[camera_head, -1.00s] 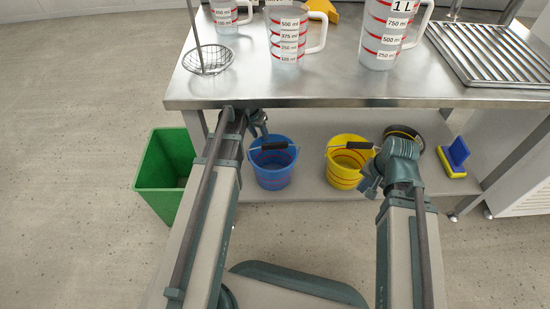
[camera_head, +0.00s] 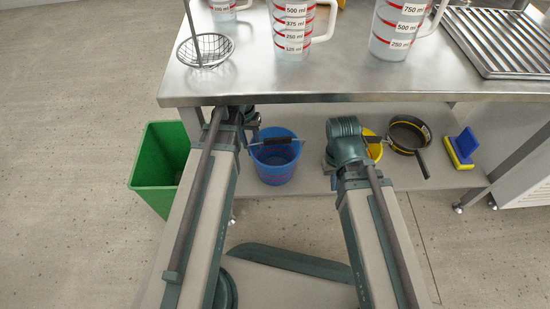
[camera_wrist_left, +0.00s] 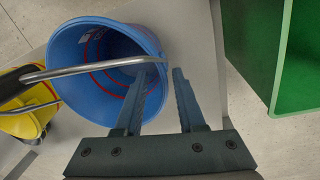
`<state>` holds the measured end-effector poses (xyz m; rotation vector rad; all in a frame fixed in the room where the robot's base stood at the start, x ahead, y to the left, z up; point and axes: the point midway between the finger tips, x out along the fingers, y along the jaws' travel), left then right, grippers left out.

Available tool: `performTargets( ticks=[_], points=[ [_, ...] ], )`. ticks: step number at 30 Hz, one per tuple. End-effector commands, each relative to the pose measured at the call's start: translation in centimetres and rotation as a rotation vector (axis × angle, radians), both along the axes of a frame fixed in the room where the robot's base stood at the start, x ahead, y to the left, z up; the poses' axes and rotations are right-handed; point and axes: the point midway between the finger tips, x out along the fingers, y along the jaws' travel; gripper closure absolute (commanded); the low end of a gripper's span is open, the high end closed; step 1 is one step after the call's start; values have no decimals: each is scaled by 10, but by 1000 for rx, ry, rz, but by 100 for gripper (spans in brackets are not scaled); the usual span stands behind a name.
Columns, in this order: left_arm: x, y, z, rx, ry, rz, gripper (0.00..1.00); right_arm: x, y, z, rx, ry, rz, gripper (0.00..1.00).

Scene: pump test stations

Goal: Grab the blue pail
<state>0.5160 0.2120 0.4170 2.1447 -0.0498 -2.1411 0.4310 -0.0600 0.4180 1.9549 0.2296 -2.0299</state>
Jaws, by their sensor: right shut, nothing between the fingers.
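The blue pail (camera_head: 275,168) stands upright on the lower shelf, with a black grip on its wire handle. My left gripper (camera_head: 252,120) is at the pail's upper left, under the table edge and partly hidden by its arm. In the left wrist view the pail (camera_wrist_left: 88,75) lies open towards me, its metal handle crossing the mouth. The fingers of my left gripper (camera_wrist_left: 168,70) are apart at the pail's right rim, one over the pail and one just beyond it. I cannot tell whether they touch it. My right gripper (camera_head: 329,168) is right of the pail, shut and empty.
A green bin (camera_head: 150,165) stands left of the shelf. A yellow pail (camera_head: 375,152), partly hidden by my right arm, a black pan (camera_head: 406,133) and a blue-yellow item (camera_head: 463,148) share the shelf. The steel tabletop (camera_head: 260,80) above holds measuring jugs and a wire strainer (camera_head: 207,50).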

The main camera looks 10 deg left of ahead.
Motion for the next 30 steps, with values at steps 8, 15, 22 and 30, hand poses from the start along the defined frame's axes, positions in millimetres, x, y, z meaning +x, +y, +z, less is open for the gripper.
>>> performTargets(
  ticks=[8, 15, 22, 30],
  points=[
    [1, -2, -15, 0, -1, -1, 61, 0, 0, -15, 1, -1, -4, 100],
    [3, -3, -28, 0, -1, -1, 61, 0, 0, -28, 2, -2, -5, 100],
    [7, -6, -57, 0, -1, -2, 61, 1, 0, -57, 2, -4, -5, 100],
    [7, -7, -66, 0, -1, -1, 61, 1, 0, -66, 3, -5, -5, 100]
  ],
)
